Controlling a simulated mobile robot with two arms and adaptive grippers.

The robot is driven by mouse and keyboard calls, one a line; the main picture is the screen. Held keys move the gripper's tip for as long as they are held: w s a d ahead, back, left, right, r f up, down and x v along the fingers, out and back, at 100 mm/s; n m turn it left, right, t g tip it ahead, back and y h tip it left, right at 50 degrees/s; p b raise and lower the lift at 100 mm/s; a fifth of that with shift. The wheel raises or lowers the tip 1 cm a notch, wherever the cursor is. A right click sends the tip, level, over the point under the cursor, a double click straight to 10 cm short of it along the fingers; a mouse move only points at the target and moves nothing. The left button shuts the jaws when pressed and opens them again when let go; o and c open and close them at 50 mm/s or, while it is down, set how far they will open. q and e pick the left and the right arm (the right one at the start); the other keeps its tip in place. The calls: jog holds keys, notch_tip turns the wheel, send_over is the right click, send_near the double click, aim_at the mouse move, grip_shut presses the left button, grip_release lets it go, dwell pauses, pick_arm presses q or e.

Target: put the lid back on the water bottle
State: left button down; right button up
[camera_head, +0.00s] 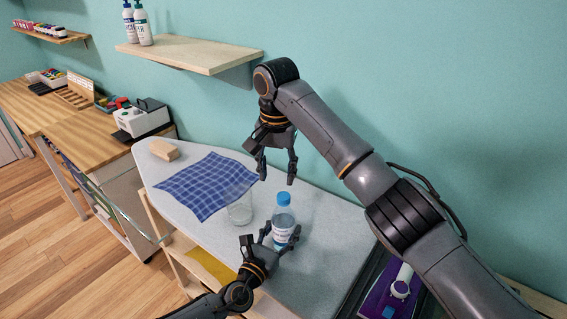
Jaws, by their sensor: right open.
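The clear water bottle (283,222) stands upright on the grey ironing board. Its blue lid (284,198) sits on the bottle's top; whether it is screwed tight cannot be told. My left gripper (280,238) comes in from the lower left and is shut on the bottle's lower body, a finger on each side. My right gripper (276,172) is open and empty, pointing down. It hangs above and slightly left of the lid, apart from it.
A clear glass (240,209) stands just left of the bottle, beside a blue checked cloth (207,186). A wooden block (163,149) lies at the board's far left end. A wall shelf (190,53) with white bottles is above. The board (325,233) right of the bottle is bare.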

aim_at(284, 195)
pick_arm(q)
jog(key=shift+f, duration=0.1)
pick_arm(e)
jog(key=n, duration=0.4)
jog(key=shift+d+r, duration=0.1)
jog(key=shift+r, duration=0.2)
jog(key=n, duration=0.6)
jog(key=shift+d+r, duration=0.15)
jog(key=shift+r, duration=0.25)
jog(key=n, duration=0.6)
jog(key=shift+s+d+r, duration=0.15)
jog(key=shift+d+r, duration=0.1)
jog(key=shift+r, duration=0.05)
jog(key=n, duration=0.6)
jog(key=shift+s+d+r+g, duration=0.15)
jog(key=shift+d+r+g, duration=0.15)
jog(key=shift+f, duration=0.1)
jog(key=shift+f, duration=3.95)
jog(key=shift+c, duration=0.2)
